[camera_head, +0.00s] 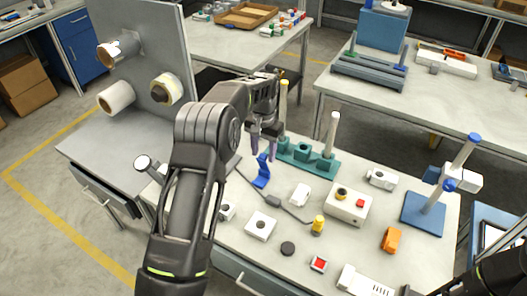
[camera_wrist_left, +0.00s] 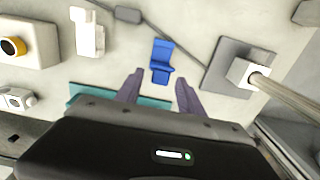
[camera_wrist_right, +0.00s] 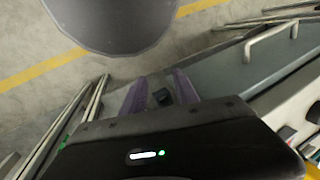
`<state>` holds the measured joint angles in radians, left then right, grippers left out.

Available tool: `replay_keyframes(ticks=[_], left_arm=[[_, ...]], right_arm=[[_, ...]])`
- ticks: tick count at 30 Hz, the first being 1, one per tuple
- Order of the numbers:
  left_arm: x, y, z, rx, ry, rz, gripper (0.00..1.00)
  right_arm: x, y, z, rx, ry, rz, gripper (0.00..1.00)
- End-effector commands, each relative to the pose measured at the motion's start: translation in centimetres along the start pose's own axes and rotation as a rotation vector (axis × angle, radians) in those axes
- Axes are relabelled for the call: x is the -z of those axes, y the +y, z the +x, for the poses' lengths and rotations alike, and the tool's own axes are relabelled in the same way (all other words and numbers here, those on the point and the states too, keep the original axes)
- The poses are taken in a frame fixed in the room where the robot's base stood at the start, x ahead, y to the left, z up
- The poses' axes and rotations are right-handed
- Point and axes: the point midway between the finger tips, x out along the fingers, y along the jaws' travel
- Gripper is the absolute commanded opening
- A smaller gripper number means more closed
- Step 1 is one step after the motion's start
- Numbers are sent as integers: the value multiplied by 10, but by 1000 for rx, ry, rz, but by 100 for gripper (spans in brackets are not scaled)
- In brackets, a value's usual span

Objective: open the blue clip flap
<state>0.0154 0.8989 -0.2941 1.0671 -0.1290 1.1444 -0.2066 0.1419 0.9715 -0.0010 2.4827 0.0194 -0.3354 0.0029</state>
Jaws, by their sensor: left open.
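The blue clip (camera_head: 262,172) stands on the table in front of the teal stand. It has a low foot and a raised upper part. In the left wrist view the clip (camera_wrist_left: 161,58) lies just beyond the fingertips, centred between them, with a narrow dark hinge-like band across it. My left gripper (camera_head: 264,150) is open and empty above and slightly behind the clip, fingers pointing down, apart from it. My right gripper (camera_wrist_right: 162,84) is off to the right side, away from the clip. Its fingers are apart, with a small dark thing showing between them.
A teal stand (camera_head: 310,160) with upright posts is close behind the clip. A dark cable with a box (camera_head: 274,203) runs beside it. A white block (camera_head: 300,194), a control box (camera_head: 348,202) and a white square unit (camera_head: 261,226) are nearby.

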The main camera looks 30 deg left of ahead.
Motion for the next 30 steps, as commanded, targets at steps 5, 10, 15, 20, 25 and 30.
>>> replay_keyframes(ticks=[5, 10, 15, 20, 25, 30], left_arm=[[1, 0, -10, 0, 3, 0, 45], [2, 0, -35, 0, 5, 1, 45], [1, 0, -63, 1, 4, 1, 45], [0, 0, -76, 1, 2, 0, 45], [0, 0, -78, 0, 0, 0, 45], [0, 0, -78, 0, 0, 0, 45]], right_arm=[[0, 1, 4, 1, 1, -1, 36], [1, 3, 12, 3, 4, -2, 36], [1, 4, 17, 5, 7, -3, 36], [1, 4, 18, 6, 7, -4, 36], [1, 4, 18, 6, 7, -4, 36], [1, 4, 18, 6, 7, -4, 36]])
